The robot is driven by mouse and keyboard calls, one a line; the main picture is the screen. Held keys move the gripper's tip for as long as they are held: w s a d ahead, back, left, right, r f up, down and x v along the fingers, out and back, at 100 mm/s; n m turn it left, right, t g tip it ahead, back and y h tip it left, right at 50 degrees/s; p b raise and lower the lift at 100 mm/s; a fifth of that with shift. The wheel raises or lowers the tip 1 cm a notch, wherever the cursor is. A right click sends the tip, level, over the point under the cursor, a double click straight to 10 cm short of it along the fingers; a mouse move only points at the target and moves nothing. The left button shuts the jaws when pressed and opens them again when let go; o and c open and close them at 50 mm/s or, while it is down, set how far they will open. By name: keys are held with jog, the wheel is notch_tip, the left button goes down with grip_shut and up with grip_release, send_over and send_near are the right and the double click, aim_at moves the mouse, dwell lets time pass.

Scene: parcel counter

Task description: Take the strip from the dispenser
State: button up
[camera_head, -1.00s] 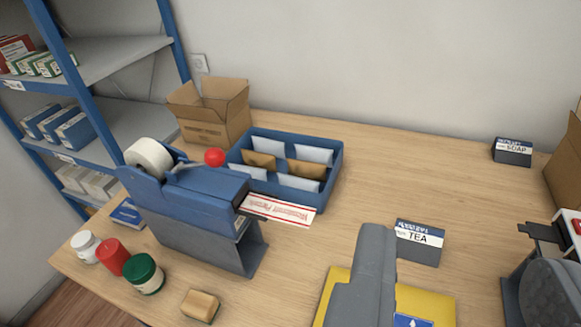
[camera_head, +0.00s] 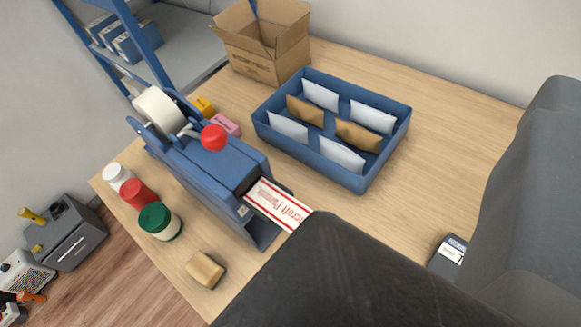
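The blue and grey dispenser (camera_head: 205,165) stands on the wooden counter, with a white roll on its back and a red ball on its lever. A white strip with red print (camera_head: 278,205) sticks out of its front slot. The strip's outer end meets the edge of a dark part of my gripper (camera_head: 345,270) in the picture. My gripper fills the lower middle as a dark shape. Its fingertips are not distinguishable, so whether it touches or holds the strip is hidden.
A blue tray (camera_head: 262,120) with several white and brown packets lies behind the dispenser. An open cardboard box (camera_head: 265,60) stands at the back. Jars (camera_head: 160,222) and a tan block (camera_head: 205,270) lie left of the dispenser's front. Grey arm parts cover the right side.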

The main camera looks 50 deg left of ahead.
jog(key=shift+o, duration=0.2)
jog(key=shift+w+a+p, duration=0.25)
jog(key=shift+w+p, duration=0.15)
jog(key=shift+p, duration=0.25)
jog(key=w+a+f+m+g+p, duration=0.6)
jog(key=a+f+m+g+p, duration=0.45)
jog(key=p, duration=1.15)
jog(key=s+a+f+m+g+p, duration=0.2)
jog(key=s+a+m+g+p, duration=0.25)
jog(key=m+p, duration=0.3)
jog(key=shift+w+f+b, duration=0.15)
jog(key=shift+f+b, duration=0.7)
jog(key=shift+f, duration=1.15)
jog(key=shift+w+f+b, duration=0.15)
jog(key=shift+f+b, duration=0.65)
jog(key=shift+f, duration=1.2)
jog(key=shift+w+f+b, duration=0.15)
jog(key=shift+f+b, duration=0.7)
jog(key=shift+f, duration=1.15)
jog(key=c, duration=0.5)
